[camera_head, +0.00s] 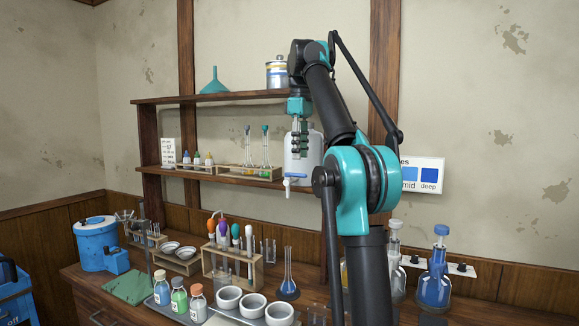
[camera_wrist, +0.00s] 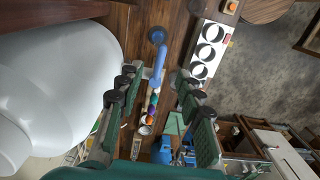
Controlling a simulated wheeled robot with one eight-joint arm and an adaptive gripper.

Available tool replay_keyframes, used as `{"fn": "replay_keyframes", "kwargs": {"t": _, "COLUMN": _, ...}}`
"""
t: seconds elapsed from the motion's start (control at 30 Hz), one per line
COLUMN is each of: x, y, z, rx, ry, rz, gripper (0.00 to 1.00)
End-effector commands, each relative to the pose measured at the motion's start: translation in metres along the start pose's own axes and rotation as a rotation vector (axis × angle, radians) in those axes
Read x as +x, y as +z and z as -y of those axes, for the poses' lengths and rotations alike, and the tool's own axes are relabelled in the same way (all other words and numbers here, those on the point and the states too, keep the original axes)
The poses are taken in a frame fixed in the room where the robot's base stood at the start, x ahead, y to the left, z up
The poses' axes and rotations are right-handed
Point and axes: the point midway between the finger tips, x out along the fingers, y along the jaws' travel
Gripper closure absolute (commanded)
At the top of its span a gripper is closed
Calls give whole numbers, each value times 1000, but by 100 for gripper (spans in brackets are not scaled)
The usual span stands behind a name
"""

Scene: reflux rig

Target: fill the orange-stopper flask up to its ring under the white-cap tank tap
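The white tank (camera_head: 301,158) stands on the lower shelf, and its cap is hidden in the head view. Its tap (camera_head: 287,182) with a blue lever (camera_head: 301,176) juts out over the bench. My gripper (camera_head: 300,150) points down in front of the tank, above the lever. In the wrist view my gripper (camera_wrist: 158,95) is open and empty, with the lever (camera_wrist: 158,66) visible between its fingers and the tank (camera_wrist: 55,80) beside it. I cannot identify an orange-stopper flask; my arm hides part of the bench.
A dropper rack (camera_head: 231,283) with orange and purple tops stands left of the flask. White bowls (camera_head: 252,306) and capped bottles (camera_head: 179,299) are in front. A blue-stoppered flask (camera_head: 435,283) stands right of my arm. Shelf racks (camera_head: 248,174) are left of the tank.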

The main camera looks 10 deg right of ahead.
Motion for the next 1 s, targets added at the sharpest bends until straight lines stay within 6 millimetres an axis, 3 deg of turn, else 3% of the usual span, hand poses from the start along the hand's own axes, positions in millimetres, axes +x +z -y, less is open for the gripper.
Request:
{"fn": "replay_keyframes", "kwargs": {"t": 0.77, "x": 78, "y": 0, "z": 0, "rx": 0, "ry": 0, "rz": 0, "gripper": 64}}
{"fn": "replay_keyframes", "kwargs": {"t": 1.0, "x": 76, "y": 0, "z": 0, "rx": 0, "ry": 0, "rz": 0, "gripper": 94}}
